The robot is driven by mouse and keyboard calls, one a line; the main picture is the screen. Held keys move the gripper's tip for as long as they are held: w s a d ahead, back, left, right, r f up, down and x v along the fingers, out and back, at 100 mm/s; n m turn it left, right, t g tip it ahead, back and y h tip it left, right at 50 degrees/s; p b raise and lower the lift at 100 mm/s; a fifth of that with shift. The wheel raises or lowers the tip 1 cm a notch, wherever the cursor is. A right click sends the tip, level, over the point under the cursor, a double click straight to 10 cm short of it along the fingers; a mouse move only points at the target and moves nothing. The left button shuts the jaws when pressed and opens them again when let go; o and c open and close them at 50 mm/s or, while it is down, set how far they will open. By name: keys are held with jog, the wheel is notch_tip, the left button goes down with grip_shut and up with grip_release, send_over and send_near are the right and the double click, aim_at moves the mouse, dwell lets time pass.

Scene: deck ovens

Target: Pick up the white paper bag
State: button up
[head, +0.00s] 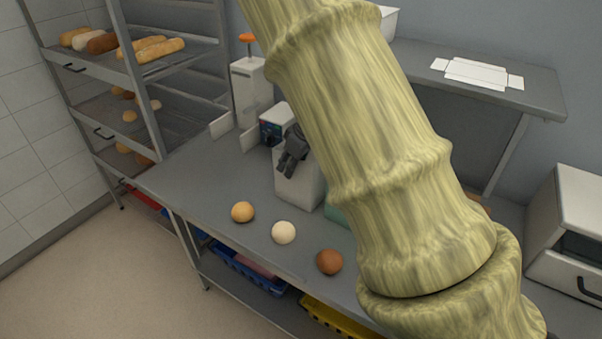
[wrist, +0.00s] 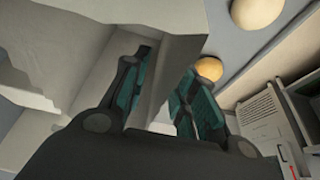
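The white paper bag (head: 298,188) stands upright on the grey steel counter, partly hidden behind my arm in the head view. My gripper (head: 291,157) is at the bag's top edge, pointing down. In the wrist view, my gripper (wrist: 168,62) has its two dark fingers with teal pads apart. A pale wall of the bag (wrist: 165,75) runs between them. The right finger lies on the side of the bag that faces the buns. I cannot tell whether either pad touches the paper.
An orange bun (head: 243,212), a pale bun (head: 283,232) and a brown bun (head: 329,262) lie on the counter (head: 208,187) in front of the bag. A dark boxy device (head: 275,125) stands close behind it. A bread rack (head: 150,90) is at left.

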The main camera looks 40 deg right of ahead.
jog(key=x, duration=0.2)
jog(key=shift+w+d+f, duration=0.1)
jog(key=shift+w+f, duration=0.05)
jog(key=shift+f, duration=0.2)
jog(key=shift+p, duration=0.3)
grip_shut()
